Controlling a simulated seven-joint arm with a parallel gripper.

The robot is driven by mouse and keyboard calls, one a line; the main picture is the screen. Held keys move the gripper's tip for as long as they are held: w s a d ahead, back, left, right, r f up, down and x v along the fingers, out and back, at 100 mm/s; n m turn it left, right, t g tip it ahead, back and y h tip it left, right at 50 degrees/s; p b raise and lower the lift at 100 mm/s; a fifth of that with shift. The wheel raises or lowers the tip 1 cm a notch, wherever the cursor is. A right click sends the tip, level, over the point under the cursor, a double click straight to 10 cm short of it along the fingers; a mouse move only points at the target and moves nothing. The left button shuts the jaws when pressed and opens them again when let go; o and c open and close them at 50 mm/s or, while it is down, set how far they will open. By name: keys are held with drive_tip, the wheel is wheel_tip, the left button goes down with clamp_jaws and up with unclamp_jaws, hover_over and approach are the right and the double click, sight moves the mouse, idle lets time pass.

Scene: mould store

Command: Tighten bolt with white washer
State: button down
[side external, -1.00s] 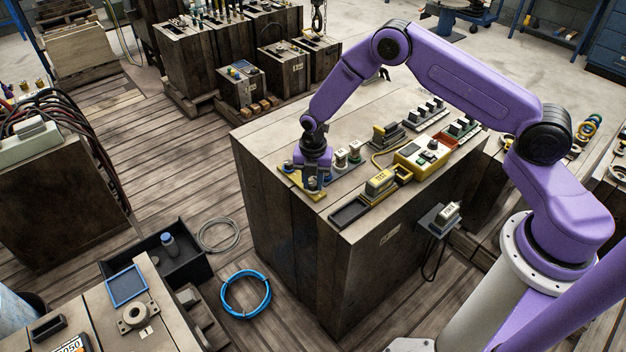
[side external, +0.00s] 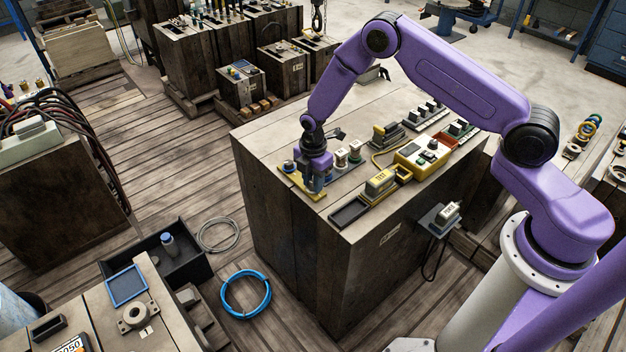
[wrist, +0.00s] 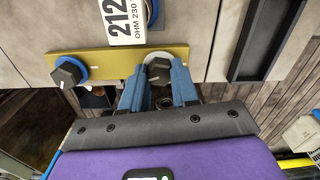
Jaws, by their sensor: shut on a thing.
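In the wrist view a yellow plate (wrist: 112,62) carries two dark-headed bolts. The left bolt (wrist: 68,74) sits on a blue washer. The right bolt (wrist: 159,72) sits on a white washer (wrist: 155,57), whose upper edge shows. My gripper (wrist: 160,80) has its blue fingers shut on the head of this right bolt, one on each side. In the side view my gripper (side external: 315,188) is down at the front end of the yellow plate (side external: 291,182). The held bolt cannot be made out there.
Small posts with white tops (side external: 341,158) stand just behind my gripper. A black tray (side external: 349,213), a yellow block (side external: 380,184) and a yellow control box (side external: 423,154) lie to the right on the wooden bench (side external: 262,140). The plate lies near the bench's left edge.

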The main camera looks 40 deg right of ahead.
drive_tip(key=m, duration=0.5)
drive_tip(key=shift+m, duration=0.4)
drive_tip(key=m, duration=0.5)
drive_tip(key=shift+r, duration=0.1)
drive_tip(key=m, duration=0.4)
drive_tip(key=shift+m, duration=0.4)
drive_tip(key=m, duration=1.4)
drive_tip(key=shift+m, duration=0.3)
drive_tip(key=m, duration=0.4)
drive_tip(key=shift+w, duration=0.1)
drive_tip(key=shift+m, duration=2.7)
